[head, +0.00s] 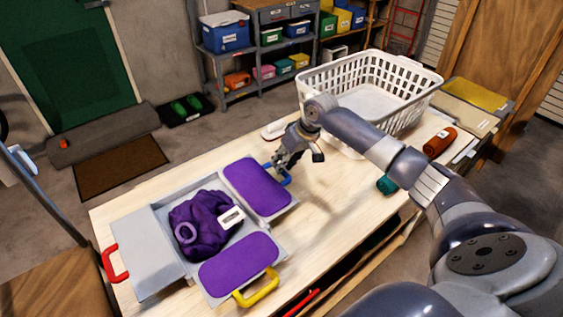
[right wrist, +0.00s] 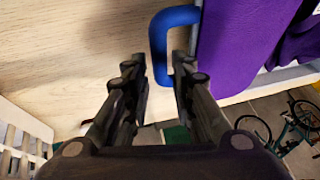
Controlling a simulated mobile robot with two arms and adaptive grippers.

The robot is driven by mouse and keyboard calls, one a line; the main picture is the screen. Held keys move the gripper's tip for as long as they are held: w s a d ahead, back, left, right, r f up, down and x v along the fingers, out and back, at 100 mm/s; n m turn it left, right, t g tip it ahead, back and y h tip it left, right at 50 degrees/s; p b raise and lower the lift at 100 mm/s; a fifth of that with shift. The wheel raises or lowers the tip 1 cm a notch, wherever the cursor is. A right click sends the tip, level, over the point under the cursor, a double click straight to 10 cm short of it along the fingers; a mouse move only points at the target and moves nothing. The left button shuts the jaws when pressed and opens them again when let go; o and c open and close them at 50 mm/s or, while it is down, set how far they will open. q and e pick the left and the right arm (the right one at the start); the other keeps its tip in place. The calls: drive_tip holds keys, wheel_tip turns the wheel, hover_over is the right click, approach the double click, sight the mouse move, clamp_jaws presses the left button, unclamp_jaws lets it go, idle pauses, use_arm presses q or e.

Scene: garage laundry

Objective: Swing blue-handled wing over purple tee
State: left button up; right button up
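The blue-handled wing (head: 256,187) lies flat at the far right of the folding board, with a flat purple panel on it. Its blue handle (head: 284,178) points toward my right gripper (head: 283,161). In the right wrist view, that gripper (right wrist: 158,62) is open, one finger on each side of the handle's outer bar (right wrist: 157,45); I cannot tell if they touch it. The purple tee (head: 196,215) is bunched on the board's middle, with a white tag-like piece on it. Two other wings have a red handle (head: 110,262) and a yellow handle (head: 257,289). My left gripper is not in view.
A white laundry basket (head: 332,82) stands at the table's far right. A teal roll (head: 386,185) and an orange-brown roll (head: 440,142) lie on the right side. The wooden tabletop (head: 325,205) right of the board is mostly clear.

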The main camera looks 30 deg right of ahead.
drive_tip(key=shift+w+a+f, duration=0.15)
drive_tip(key=shift+w+f, duration=0.15)
drive_tip(key=shift+f, duration=0.4)
clamp_jaws()
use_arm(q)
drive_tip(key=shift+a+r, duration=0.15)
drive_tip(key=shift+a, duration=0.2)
